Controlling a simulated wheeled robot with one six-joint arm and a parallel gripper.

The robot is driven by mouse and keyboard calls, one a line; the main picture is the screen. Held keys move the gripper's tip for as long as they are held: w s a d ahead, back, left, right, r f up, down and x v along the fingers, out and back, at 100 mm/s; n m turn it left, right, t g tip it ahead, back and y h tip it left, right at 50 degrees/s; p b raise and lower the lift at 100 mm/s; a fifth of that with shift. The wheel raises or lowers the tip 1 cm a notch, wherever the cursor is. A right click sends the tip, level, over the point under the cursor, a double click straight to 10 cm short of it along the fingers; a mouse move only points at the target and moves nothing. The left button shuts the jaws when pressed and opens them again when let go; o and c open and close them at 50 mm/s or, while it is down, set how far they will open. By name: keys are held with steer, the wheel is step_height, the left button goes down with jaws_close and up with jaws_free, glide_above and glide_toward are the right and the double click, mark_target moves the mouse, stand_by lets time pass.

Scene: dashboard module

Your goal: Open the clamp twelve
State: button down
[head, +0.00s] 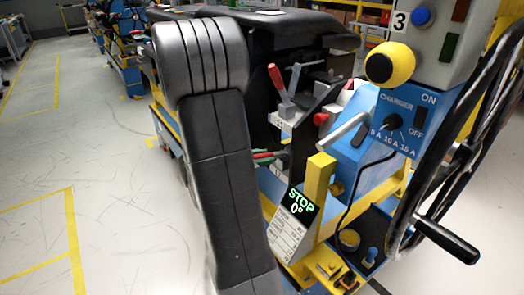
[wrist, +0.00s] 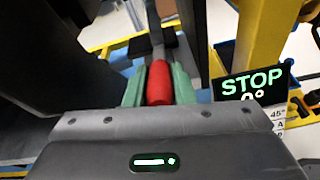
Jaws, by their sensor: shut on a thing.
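My gripper (wrist: 158,85) has green fingertips, shut on a red clamp handle (wrist: 158,82) in the wrist view. The handle lies between the two fingers, and a dark metal lever (wrist: 153,30) shows beyond it. In the head view my gripper (head: 268,157) shows only as small green and red parts beside my arm, low on the dashboard module. Another clamp with a red handle (head: 278,82) stands upright above it in the head view. I cannot tell from a number which clamp is twelve.
A yellow post (head: 318,190) with a STOP 0° display (head: 300,202) stands close right of my gripper; the display also shows in the wrist view (wrist: 255,83). The left floor is clear.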

steer(key=r+g+y+p, duration=0.1)
steer(key=p, duration=0.2)
steer(key=r+y+p, duration=0.1)
steer(key=p, duration=0.1)
steer(key=w+d+r+g+y+p, duration=0.1)
steer(key=r+p, duration=0.1)
steer(key=p, duration=0.1)
steer(key=shift+d+g+y+p, duration=0.1)
steer(key=shift+g+y+p, duration=0.2)
steer(key=shift+y+p, duration=0.1)
steer(key=p, duration=0.2)
steer(key=g+y+p, duration=0.1)
steer(key=shift+w+d+r+p, duration=0.2)
steer(key=shift+d+r+p, duration=0.1)
steer(key=shift+p, duration=0.1)
steer(key=p, duration=0.1)
steer(key=g+y+p, duration=0.1)
steer(key=p, duration=0.1)
steer(key=shift+w+d+r+y, duration=0.1)
steer(key=shift+w+d+y, duration=0.15)
steer(key=shift+d+y, duration=0.1)
steer(key=shift+p, duration=0.4)
steer(key=c, duration=1.2)
jaws_free()
steer(key=shift+c, duration=0.2)
